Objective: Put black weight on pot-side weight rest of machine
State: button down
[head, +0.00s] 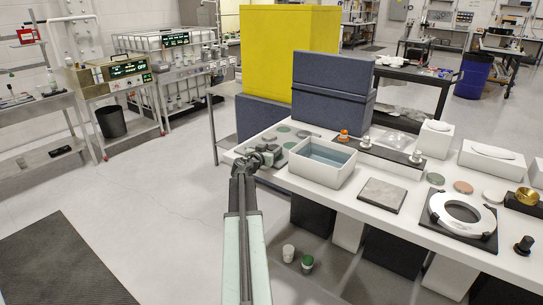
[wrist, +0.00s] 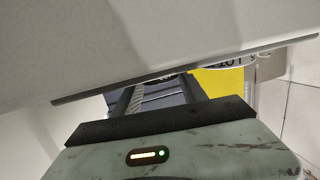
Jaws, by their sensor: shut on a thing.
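A small black knobbed piece (head: 523,246), which looks like the black weight, stands on the white bench near its front right edge. The machine (head: 463,213), a white ring on a dark base, is to its left. I cannot make out which part is the pot-side weight rest. My gripper (head: 262,155) is over the bench's left end, far from the black piece. In the wrist view its dark fingers (wrist: 160,95) reach up behind a large pale slab-like surface with a dark edge. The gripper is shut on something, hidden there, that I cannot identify.
A white open tray (head: 323,181), a grey plate (head: 382,195) and a dark strip with several knobs (head: 380,150) occupy the bench (head: 330,200). A brass weight (head: 527,196) stands at the right. Blue-grey boxes (head: 333,70) rise behind.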

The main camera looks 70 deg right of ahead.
jog(key=c, duration=0.6)
grip_release()
jog(key=shift+c, duration=0.2)
jog(key=shift+r, duration=0.1)
jog(key=shift+a+r, duration=0.15)
jog(key=shift+a, duration=0.1)
jog(key=a+r+p, duration=0.1)
jog(key=a+p, duration=0.1)
jog(key=a, duration=0.9)
jog(key=shift+w+a+r, duration=0.2)
jog(key=shift+w+r, duration=0.15)
jog(key=shift+r, duration=0.05)
